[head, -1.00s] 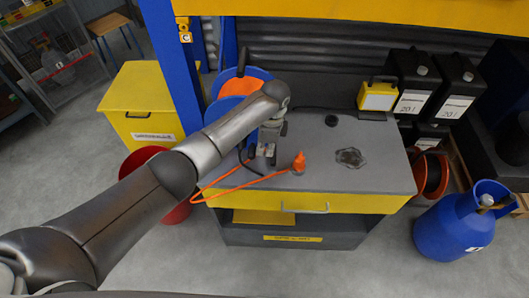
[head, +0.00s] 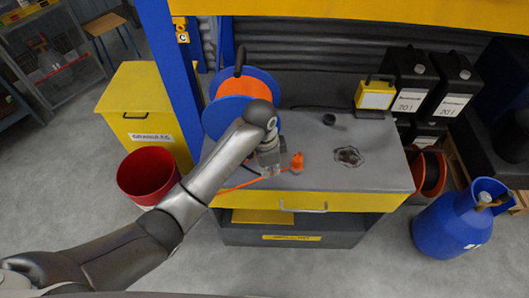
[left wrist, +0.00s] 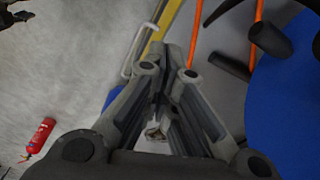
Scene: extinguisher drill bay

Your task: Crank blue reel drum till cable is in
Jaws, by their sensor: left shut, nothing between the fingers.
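The reel stands at the back left of the workbench (head: 330,178) in the head view, with blue flanges (head: 226,118) around an orange cable winding (head: 243,88). A black handle (head: 240,62) rises at its top. An orange cable with an orange plug (head: 297,161) lies on the bench in front. My left gripper (head: 269,168) is shut and empty, just left of the plug and right of the reel. In the left wrist view its fingers (left wrist: 172,62) are closed, apart from the blue flange (left wrist: 290,105) and dark rod-like parts (left wrist: 270,40) on the right. My right gripper is out of view.
A red bucket (head: 147,175) and a yellow bin (head: 145,105) stand left of the bench. A yellow lamp (head: 375,95) and black canisters (head: 410,75) are at the back right. A blue gas cylinder (head: 450,220) stands on the floor at right.

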